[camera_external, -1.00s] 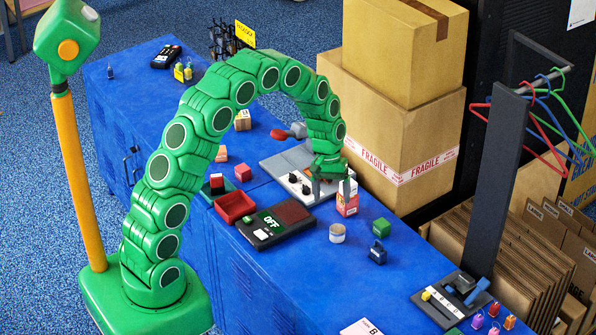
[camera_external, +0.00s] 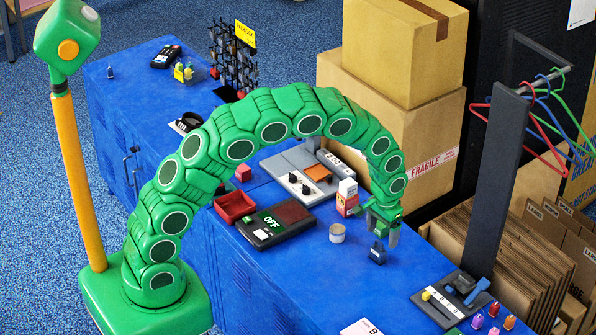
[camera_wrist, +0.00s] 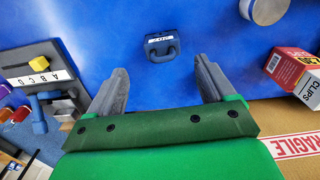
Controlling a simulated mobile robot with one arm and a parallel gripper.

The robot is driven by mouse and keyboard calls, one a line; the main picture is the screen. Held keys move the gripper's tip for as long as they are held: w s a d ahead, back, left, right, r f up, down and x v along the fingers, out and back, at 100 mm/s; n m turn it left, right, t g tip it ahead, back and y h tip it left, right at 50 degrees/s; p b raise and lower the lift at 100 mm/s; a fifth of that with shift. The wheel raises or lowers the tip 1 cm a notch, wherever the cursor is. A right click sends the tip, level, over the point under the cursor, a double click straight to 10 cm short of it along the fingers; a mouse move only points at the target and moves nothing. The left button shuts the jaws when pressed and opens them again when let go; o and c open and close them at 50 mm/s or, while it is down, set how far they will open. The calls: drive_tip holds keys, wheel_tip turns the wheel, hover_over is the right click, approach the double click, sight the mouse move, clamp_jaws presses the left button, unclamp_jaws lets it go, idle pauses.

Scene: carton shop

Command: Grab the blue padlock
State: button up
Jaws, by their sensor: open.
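The blue padlock (camera_external: 378,253) stands on the blue cabinet top, to the right of a small round tin. In the wrist view the padlock (camera_wrist: 161,45) lies beyond my fingertips, roughly centred between them, with its dark shackle towards me and a small label on its body. My gripper (camera_external: 384,236) is open and empty, pointing down just above and beside the padlock. Its two grey fingers (camera_wrist: 163,80) are spread wide apart in the wrist view. The fingers do not touch the padlock.
The round tin (camera_external: 337,233) and a red-and-white clips box (camera_external: 347,198) stand left of the padlock. Stacked cartons (camera_external: 420,150) rise behind. The surface around the padlock is mostly clear.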

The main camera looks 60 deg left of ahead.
sight(379, 249)
drive_tip(key=shift+s+a+f, duration=0.1)
drive_tip(key=shift+s+f, duration=0.05)
drive_tip(key=shift+f, duration=1.9)
drive_tip(key=shift+s+a+f, duration=0.1)
drive_tip(key=shift+f, duration=1.9)
drive_tip(key=c, duration=1.3)
drive_tip(key=shift+r, duration=0.1)
